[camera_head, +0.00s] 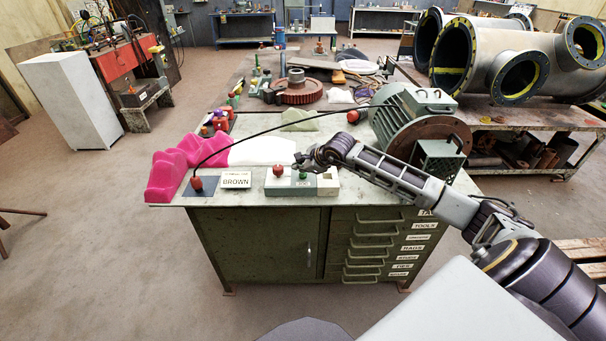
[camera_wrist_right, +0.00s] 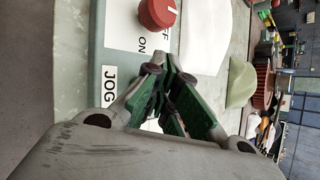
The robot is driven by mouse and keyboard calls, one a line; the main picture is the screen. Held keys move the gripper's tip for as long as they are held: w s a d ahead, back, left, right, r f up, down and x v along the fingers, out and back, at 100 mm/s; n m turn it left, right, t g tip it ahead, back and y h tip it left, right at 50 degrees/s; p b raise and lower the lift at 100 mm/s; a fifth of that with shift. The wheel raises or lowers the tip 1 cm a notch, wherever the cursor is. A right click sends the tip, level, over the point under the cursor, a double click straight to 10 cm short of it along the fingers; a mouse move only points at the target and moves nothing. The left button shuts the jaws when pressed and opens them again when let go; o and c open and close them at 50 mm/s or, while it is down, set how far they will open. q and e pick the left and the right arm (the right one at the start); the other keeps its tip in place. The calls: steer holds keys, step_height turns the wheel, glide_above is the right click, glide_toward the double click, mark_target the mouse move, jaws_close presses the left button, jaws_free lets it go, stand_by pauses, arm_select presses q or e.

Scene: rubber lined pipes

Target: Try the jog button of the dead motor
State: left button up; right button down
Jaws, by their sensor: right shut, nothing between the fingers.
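The grey-green motor (camera_head: 398,115) lies on the right of the bench. A pale control box (camera_head: 272,188) sits at the bench's front edge, with a red knob (camera_head: 278,171) on top. In the right wrist view the red knob (camera_wrist_right: 157,13) stands beside the words ON and OFF, and a JOG label (camera_wrist_right: 109,86) lies close to my fingers. My right gripper (camera_head: 302,162) is shut and empty just over the box, beside the knob. Its fingers (camera_wrist_right: 163,93) hide the spot next to the JOG label; I cannot tell whether they touch the box. My left gripper is not in view.
A black cable runs from the motor to a red plug (camera_head: 197,183) at the front left, beside a BROWN card (camera_head: 236,180). A rusty gear (camera_head: 298,88) lies farther back. Large pipes (camera_head: 545,65) fill the bench behind right.

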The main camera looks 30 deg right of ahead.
mark_target(301, 175)
steer(key=shift+r, duration=0.4)
steer(key=shift+r, duration=0.1)
steer(key=shift+r+p, duration=0.85)
steer(key=shift+r, duration=1.6)
